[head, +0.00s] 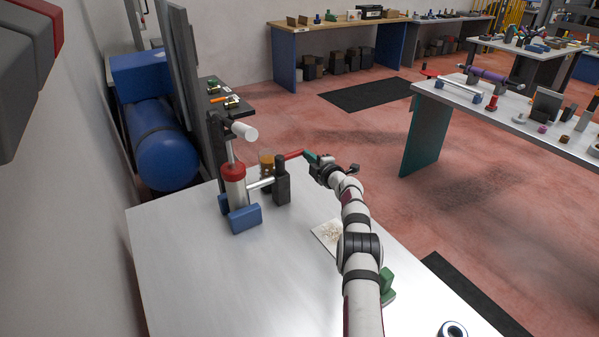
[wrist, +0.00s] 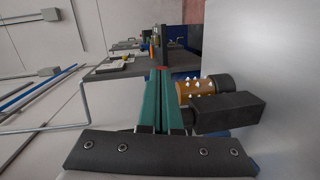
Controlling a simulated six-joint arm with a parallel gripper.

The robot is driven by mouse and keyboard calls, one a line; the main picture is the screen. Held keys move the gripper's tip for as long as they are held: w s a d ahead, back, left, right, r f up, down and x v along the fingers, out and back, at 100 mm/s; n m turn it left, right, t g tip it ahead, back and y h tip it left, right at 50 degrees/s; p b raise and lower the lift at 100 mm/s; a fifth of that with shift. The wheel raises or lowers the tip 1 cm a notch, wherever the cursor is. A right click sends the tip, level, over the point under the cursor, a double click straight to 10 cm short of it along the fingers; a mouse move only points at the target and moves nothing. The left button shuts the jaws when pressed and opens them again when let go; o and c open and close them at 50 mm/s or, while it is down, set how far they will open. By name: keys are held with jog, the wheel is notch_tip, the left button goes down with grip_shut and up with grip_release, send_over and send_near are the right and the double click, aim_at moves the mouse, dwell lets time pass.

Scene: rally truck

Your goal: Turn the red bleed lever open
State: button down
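The red bleed lever (head: 293,155) is a thin red bar pointing right, beside the hand pump (head: 235,188) with its red collar, pale body and blue feet. A dark block (head: 281,184) stands at the end of the pump's pale pipe. My gripper (head: 308,155) has green fingers that meet the lever's free end. In the wrist view its fingers (wrist: 159,82) lie nearly together with a thin gap, and a small red patch, the lever (wrist: 162,68), shows at their tips. The fingers hide the lever's end.
An amber cylinder (head: 266,161) stands behind the dark block; it shows with pale spikes in the wrist view (wrist: 190,91). The pale bench (head: 190,280) is mostly clear in front. A small white sheet (head: 326,236) lies by my arm. A blue tank (head: 160,150) stands behind left.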

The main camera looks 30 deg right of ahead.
jog(key=s+d+r, duration=0.2)
jog(key=s+d, duration=0.5)
jog(key=s, duration=0.4)
jog(key=w+a+r+m+g+h, duration=0.1)
jog(key=w+a+r+m+h, duration=0.2)
jog(key=r, duration=0.4)
jog(key=s+a+r+m+g+h, duration=0.1)
jog(key=s+a+r+m+g, duration=0.15)
jog(key=a+m, duration=0.2)
jog(key=s+a+r+m+g, duration=0.2)
jog(key=a+r+m, duration=0.15)
jog(key=a, duration=0.25)
jog(key=s+a+f+m+g+y, duration=0.2)
jog(key=s+a+m+g, duration=0.1)
jog(key=s+a, duration=0.8)
jog(key=s+a+f+m+g+y, duration=0.3)
jog(key=s+a, duration=0.9)
jog(key=s, duration=0.5)
jog(key=s+a+f+m+g+y, duration=0.2)
jog(key=s+a+g, duration=0.3)
jog(key=s+a, duration=0.6)
jog(key=s+m, duration=0.1)
jog(key=s, duration=0.1)
jog(key=shift+s+a+f+m+y, duration=0.15)
jog(key=shift+s+f+m+y, duration=0.15)
jog(key=shift+s+f+y, duration=0.1)
